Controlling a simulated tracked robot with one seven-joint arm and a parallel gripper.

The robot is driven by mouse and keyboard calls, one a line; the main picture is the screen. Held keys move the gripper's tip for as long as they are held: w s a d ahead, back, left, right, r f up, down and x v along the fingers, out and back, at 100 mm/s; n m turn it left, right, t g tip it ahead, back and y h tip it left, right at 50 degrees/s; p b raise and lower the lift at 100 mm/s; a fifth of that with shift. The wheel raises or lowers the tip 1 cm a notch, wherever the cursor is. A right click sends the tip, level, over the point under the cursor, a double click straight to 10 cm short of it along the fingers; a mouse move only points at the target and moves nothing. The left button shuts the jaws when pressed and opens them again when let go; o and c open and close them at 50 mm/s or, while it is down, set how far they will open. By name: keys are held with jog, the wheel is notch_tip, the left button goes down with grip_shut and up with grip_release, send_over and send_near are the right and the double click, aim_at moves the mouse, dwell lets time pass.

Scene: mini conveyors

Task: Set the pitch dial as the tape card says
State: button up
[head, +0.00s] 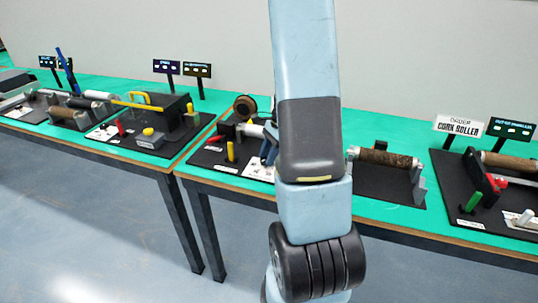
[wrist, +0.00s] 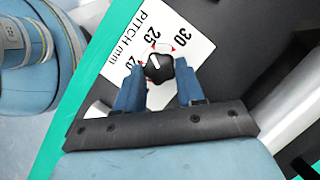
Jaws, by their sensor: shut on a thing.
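The pitch dial (wrist: 158,68) is a black knob with a white pointer line, in the wrist view. The pointer is turned roughly toward the 25. My gripper (wrist: 158,73) has its blue fingers on either side of the knob and is shut on it. In the head view my arm hides the dial. I cannot make out a tape card with readable text.
A cork-coloured roller (head: 388,158) lies right of my arm. A brown tape roll (head: 245,107) and a yellow lever (head: 230,151) are left of it. A gap separates stations on the green table (head: 415,132).

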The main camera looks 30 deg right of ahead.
jog(key=n+g, duration=0.1)
jog(key=n, duration=0.1)
jog(key=w+n, duration=0.1)
jog(key=n, duration=0.2)
jog(key=shift+g, duration=0.4)
jog(key=n+g, duration=0.1)
jog(key=n, duration=0.1)
jog(key=n+h, duration=0.1)
jog(key=n, duration=0.2)
jog(key=shift+w+a+r+n+g+h, duration=0.1)
jog(key=shift+w+a+n+g+h, duration=0.1)
jog(key=shift+n+g+h, duration=0.15)
jog(key=o, duration=1)
jog(key=shift+s, duration=0.1)
jog(key=shift+o, duration=0.2)
jog(key=v, duration=1.3)
jog(key=shift+w+r, duration=0.2)
jog(key=shift+w, duration=0.15)
jog(key=shift+d, duration=0.1)
